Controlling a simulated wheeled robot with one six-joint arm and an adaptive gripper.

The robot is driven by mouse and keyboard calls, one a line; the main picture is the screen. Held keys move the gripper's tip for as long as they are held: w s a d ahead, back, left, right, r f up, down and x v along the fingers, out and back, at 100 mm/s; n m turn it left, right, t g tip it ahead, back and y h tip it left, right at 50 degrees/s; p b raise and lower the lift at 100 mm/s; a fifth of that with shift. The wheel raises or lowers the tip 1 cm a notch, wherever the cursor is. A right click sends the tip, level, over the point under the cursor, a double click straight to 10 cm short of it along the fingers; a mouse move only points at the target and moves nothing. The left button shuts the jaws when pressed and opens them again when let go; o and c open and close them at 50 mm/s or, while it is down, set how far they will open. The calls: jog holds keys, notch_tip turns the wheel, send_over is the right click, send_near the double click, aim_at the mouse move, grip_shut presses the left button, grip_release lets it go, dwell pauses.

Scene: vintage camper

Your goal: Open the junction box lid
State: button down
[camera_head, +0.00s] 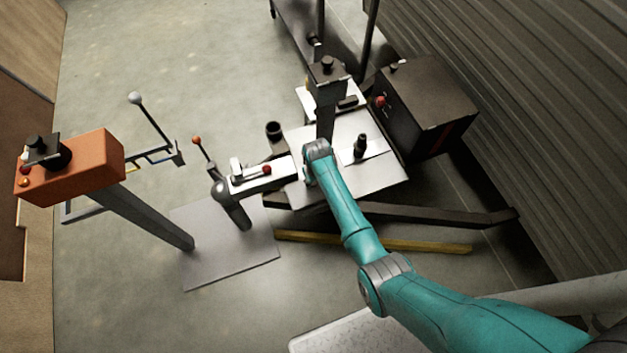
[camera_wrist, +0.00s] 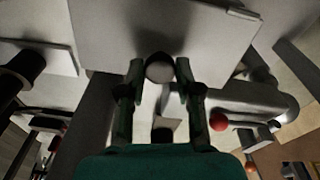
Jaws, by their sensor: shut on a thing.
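In the wrist view, a light grey flat panel (camera_wrist: 100,30), which looks like the junction box lid, fills the upper middle. The panel's right edge and a small corner piece show. In the head view, my teal arm reaches to the middle of the workstation. My fingers and the knob are hidden there behind my wrist, and I cannot make out the lid.
A grey fixture with a red ball (camera_head: 267,170) stands just left of my wrist, and a dark post with a box (camera_head: 327,78) rises behind it. A black cabinet (camera_head: 425,105) is at the right. An orange control box (camera_head: 72,165) stands far left. Open floor lies upper left.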

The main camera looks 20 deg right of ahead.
aim_at(316, 193)
jog(key=s+t, duration=0.1)
jog(key=r+t, duration=0.1)
jog(key=t, duration=0.1)
jog(key=s+t, duration=0.1)
jog(key=shift+s+r, duration=0.35)
jog(key=s+t, duration=0.1)
jog(key=t, duration=0.2)
jog(key=shift+s+r, duration=0.3)
jog(key=shift+s, duration=0.1)
jog(key=s+f+t, duration=0.2)
jog(key=s+t, duration=0.5)
jog(key=t, duration=0.4)
jog(key=shift+s+t, duration=0.1)
jog(key=shift+t, duration=0.3)
jog(key=c, duration=0.8)
grip_release()
